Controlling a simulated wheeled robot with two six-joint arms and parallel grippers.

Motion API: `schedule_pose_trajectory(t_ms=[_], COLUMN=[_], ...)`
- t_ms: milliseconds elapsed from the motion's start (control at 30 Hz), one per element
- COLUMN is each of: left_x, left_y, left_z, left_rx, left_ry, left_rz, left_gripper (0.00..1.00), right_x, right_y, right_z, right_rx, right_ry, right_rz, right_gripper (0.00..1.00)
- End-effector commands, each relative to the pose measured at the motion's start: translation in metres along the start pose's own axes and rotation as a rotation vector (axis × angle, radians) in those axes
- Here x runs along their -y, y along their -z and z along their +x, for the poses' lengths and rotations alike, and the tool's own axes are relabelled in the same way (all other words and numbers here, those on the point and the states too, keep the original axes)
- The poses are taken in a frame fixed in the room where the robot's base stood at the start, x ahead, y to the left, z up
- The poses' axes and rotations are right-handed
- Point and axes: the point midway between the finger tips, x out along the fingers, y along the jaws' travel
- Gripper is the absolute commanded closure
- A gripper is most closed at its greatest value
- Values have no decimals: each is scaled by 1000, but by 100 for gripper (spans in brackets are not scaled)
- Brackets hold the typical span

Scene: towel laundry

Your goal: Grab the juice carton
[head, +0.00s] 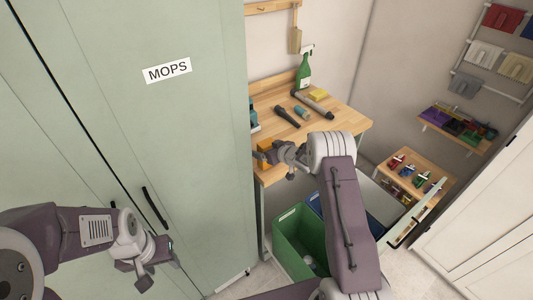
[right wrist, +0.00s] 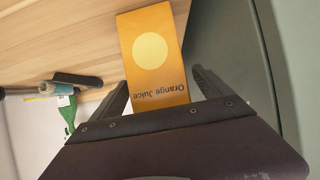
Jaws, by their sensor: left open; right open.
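The juice carton is orange with a pale yellow circle and the words "Orange Juice". In the right wrist view the carton (right wrist: 158,60) lies between the two open fingers of my right gripper (right wrist: 160,88), with the lettered end nearest the palm. I cannot tell whether the fingers touch it. In the head view the carton (head: 264,147) is at the near left edge of the wooden table (head: 345,118), partly hidden by my right gripper (head: 268,156). My left gripper (head: 162,264) is open and empty in front of the green cabinet, far from the carton.
The tall green cabinet (head: 150,120) stands close left of the table.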

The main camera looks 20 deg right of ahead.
Motion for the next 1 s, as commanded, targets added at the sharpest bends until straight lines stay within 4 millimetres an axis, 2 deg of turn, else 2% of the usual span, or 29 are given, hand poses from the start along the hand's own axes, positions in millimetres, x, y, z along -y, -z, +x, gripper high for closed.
schedule_pose_trajectory(t_ms=[167, 267, 400, 433, 767, 1000], left_x=[0, 0, 0, 0, 0, 0], left_y=[0, 0, 0, 0, 0, -1], left_z=[0, 0, 0, 0, 2, 6], left_rx=[0, 0, 0, 0, 0, 0], left_ry=[0, 0, 0, 0, 0, 0], left_rz=[0, 0, 0, 0, 0, 0], left_gripper=[50, 50, 50, 50, 50, 50], right_x=[0, 0, 0, 0, 0, -2], right_y=[0, 0, 0, 0, 5, 38], right_z=[0, 0, 0, 0, -2, -23], right_rx=[0, 0, 0, 0, -1, -3], right_ry=[-1, -1, -1, -1, -1, -3], right_rz=[0, 0, 0, 0, 0, -1], right_gripper=[11, 33, 72, 75, 75, 75])
